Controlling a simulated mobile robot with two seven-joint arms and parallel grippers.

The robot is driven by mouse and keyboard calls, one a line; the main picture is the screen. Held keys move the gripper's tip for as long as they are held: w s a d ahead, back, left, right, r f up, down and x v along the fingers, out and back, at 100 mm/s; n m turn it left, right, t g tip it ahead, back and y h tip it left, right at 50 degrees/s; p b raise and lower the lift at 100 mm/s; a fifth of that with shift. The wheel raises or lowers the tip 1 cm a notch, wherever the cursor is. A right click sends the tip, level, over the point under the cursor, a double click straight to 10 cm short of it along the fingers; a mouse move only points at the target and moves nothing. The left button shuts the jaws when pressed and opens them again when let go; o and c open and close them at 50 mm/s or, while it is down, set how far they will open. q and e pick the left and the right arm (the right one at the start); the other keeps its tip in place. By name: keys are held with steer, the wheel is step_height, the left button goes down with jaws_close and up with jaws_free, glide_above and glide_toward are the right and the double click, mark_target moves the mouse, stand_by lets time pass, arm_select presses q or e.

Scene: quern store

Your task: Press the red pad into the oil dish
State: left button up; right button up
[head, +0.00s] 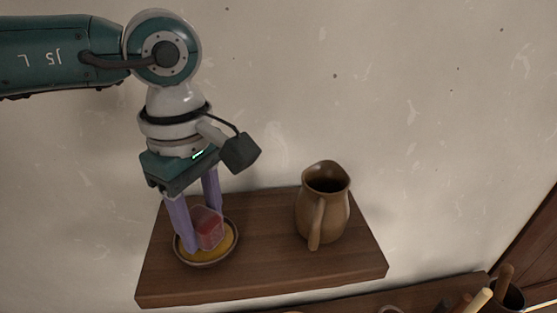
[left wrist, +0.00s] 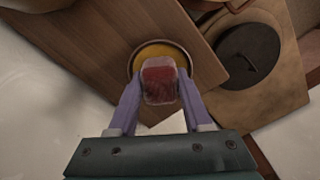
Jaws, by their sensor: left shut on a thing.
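The red pad (head: 209,229) is a small block, red below and pale and clear above. My left gripper (head: 202,228) is shut on it, with a purple finger on each side. The oil dish (head: 233,252) is a shallow round dish with yellow oil, on the wooden shelf directly beneath the pad. In the left wrist view the pad (left wrist: 159,82) covers part of the dish (left wrist: 133,62). The pad is over or in the dish; whether its underside touches the oil I cannot tell. My right gripper is not in view.
A brown jug (head: 323,205) stands on the right of the wooden shelf (head: 275,265), with clear wood between it and the dish. Below right, a pot (head: 510,296) holds several sticks. The left wrist view shows a round dark stone (left wrist: 249,55) lower down.

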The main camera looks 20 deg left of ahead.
mark_target(200, 215)
arm_select(q)
steer(key=shift+r+p, duration=2.45)
steer(key=shift+r, duration=1.05)
